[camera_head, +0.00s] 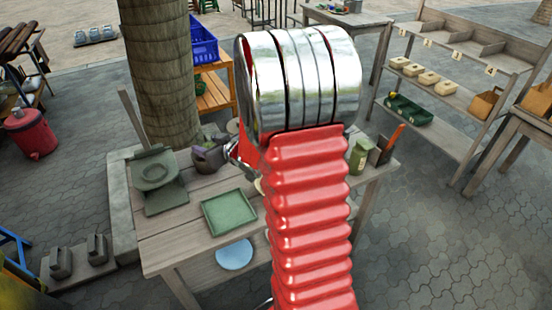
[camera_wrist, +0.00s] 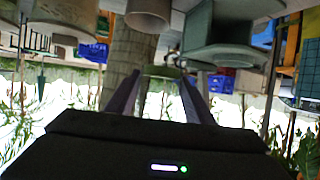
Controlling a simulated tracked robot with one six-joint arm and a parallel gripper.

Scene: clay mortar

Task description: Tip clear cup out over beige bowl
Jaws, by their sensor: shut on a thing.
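In the wrist view the two fingers of my gripper (camera_wrist: 161,88) are shut on the clear cup (camera_wrist: 163,72). Only a pale greenish rim of it shows between the fingertips. The wrist view is upside down, with the table's things hanging from the top edge. In the head view my red arm and its silver joint hide the cup and most of the gripper. A small beige edge (camera_head: 258,186) shows just left of my arm; it may be the beige bowl, but most of it is hidden. I cannot tell whether the cup is over it or what it holds.
A wooden table (camera_head: 185,258) carries a green tray (camera_head: 229,211), a grey-green stand (camera_head: 158,177), a dark grey vessel (camera_head: 209,157) and a green jar (camera_head: 359,156). A tree trunk (camera_head: 160,70) rises behind. A blue crate (camera_head: 202,42) and shelves (camera_head: 455,95) stand farther back.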

